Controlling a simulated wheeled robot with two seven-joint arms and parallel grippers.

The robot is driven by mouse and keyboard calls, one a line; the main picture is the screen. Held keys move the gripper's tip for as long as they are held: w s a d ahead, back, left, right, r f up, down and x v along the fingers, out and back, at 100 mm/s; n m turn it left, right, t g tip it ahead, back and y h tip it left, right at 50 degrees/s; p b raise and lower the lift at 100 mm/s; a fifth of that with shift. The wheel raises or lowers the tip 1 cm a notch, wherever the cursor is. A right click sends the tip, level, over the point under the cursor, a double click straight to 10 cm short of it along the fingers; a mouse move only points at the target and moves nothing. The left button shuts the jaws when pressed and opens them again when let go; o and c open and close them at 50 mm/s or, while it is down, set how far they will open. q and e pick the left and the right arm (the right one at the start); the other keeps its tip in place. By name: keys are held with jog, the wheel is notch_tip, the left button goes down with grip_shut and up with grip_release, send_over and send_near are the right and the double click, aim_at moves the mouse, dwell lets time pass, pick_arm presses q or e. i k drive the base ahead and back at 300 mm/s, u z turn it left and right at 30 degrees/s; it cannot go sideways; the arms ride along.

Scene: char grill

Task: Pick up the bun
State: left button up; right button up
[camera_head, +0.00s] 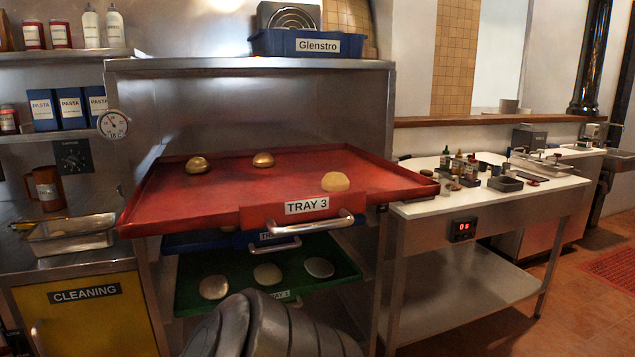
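The red tray labelled TRAY 3 (230,201) sits at the top of the rack, with its handle toward me. It holds three round golden-brown buns: a left bun (198,165), a back middle bun (263,160) and a paler front right bun (335,181). A green tray (190,265) lower down holds three pale buns, a left one (214,287), a middle one (267,273) and a right one (319,267). Neither gripper is in view. Grey rounded parts of my own body cover the bottom centre and the front of the green tray.
A blue tray (205,240) lies between the red and green trays, mostly hidden. A white-topped counter (440,208) with bottles and small containers stands at right. A yellow CLEANING cabinet (85,320) stands at left. The space above the red tray is clear up to the steel shelf (250,64).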

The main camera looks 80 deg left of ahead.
aim_at(332, 181)
jog(key=u, duration=2.75)
